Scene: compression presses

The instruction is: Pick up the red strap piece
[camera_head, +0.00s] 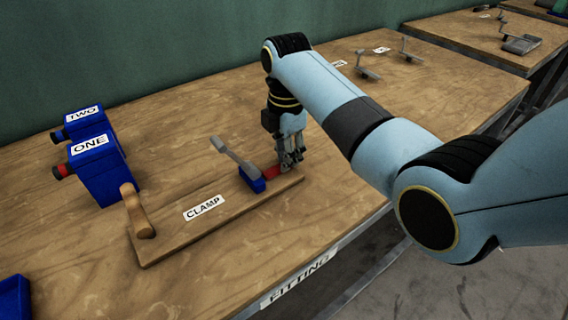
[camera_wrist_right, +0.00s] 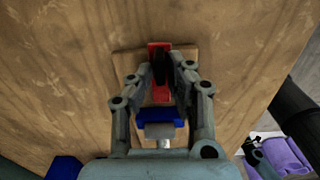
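The red strap piece (camera_head: 271,171) lies at the right end of the wooden clamp board (camera_head: 165,247), beside the blue clamp block (camera_head: 251,181) with its grey lever. My right gripper (camera_head: 289,164) points down at the strap piece and partly hides it. In the right wrist view, the red strap piece (camera_wrist_right: 160,96) lies beneath the fingertips (camera_wrist_right: 166,70), which are close together. A dark shape covers its middle, and whether the fingers press on it is unclear. The blue block (camera_wrist_right: 175,114) shows nearer the wrist. My left gripper is not in view.
A wooden handle (camera_head: 137,210) stands at the board's left end. Blue boxes labelled ONE (camera_head: 105,180) and TWO (camera_head: 75,127) stand at the left. More lever clamps (camera_head: 367,68) stand farther back. The table's front edge lies below the board.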

